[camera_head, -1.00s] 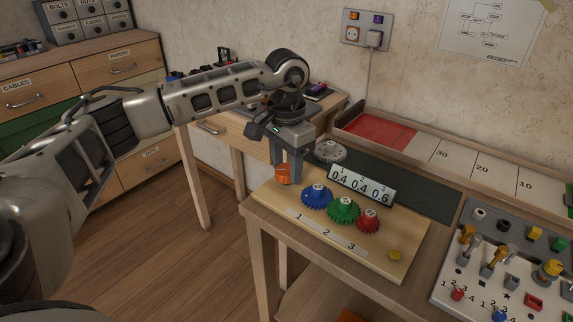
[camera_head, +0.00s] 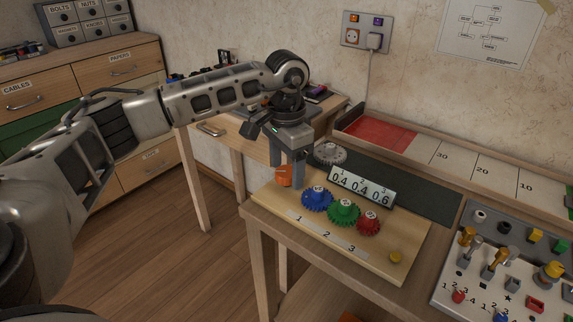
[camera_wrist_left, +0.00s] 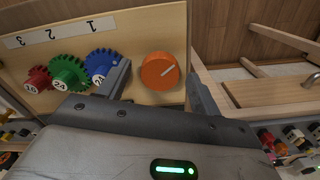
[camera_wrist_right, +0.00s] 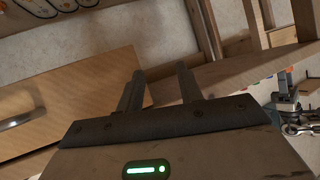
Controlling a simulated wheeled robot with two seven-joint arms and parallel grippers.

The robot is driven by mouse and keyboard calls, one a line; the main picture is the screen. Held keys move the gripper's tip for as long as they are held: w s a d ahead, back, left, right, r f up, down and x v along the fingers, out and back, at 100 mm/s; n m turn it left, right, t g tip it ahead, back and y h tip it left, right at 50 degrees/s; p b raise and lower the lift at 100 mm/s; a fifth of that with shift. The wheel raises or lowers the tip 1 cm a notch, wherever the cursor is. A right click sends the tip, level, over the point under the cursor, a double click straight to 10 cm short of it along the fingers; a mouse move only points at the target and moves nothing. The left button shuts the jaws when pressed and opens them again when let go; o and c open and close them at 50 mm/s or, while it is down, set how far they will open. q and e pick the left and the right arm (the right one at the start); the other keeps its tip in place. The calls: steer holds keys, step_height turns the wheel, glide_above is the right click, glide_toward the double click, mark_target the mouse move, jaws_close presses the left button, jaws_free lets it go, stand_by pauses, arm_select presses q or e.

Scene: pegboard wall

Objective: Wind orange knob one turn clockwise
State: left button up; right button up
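The orange knob (camera_head: 284,176) is at the left end of a light wooden board (camera_head: 385,262). In the left wrist view the round knob (camera_wrist_left: 160,72) carries a pale pointer line running up and to the right. My left gripper (camera_head: 287,178) points down over it. Its two fingers (camera_wrist_left: 160,88) stand apart on either side of the knob, with small gaps visible. My right gripper (camera_wrist_right: 160,88) is open and empty in its own wrist view. It is out of the head view.
Blue (camera_head: 317,198), green (camera_head: 343,211) and red (camera_head: 368,222) gears sit close to the knob. A display (camera_head: 361,186) reading 0.4 0.4 0.6 stands behind them, near a grey gear (camera_head: 330,153). A yellow button (camera_head: 395,256) is at the board's right. A switch panel (camera_head: 500,275) lies further right.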

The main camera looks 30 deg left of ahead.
mark_target(286, 171)
arm_select(q)
step_height(286, 171, up, 16)
steer(key=p, duration=0.2)
stand_by(0.4)
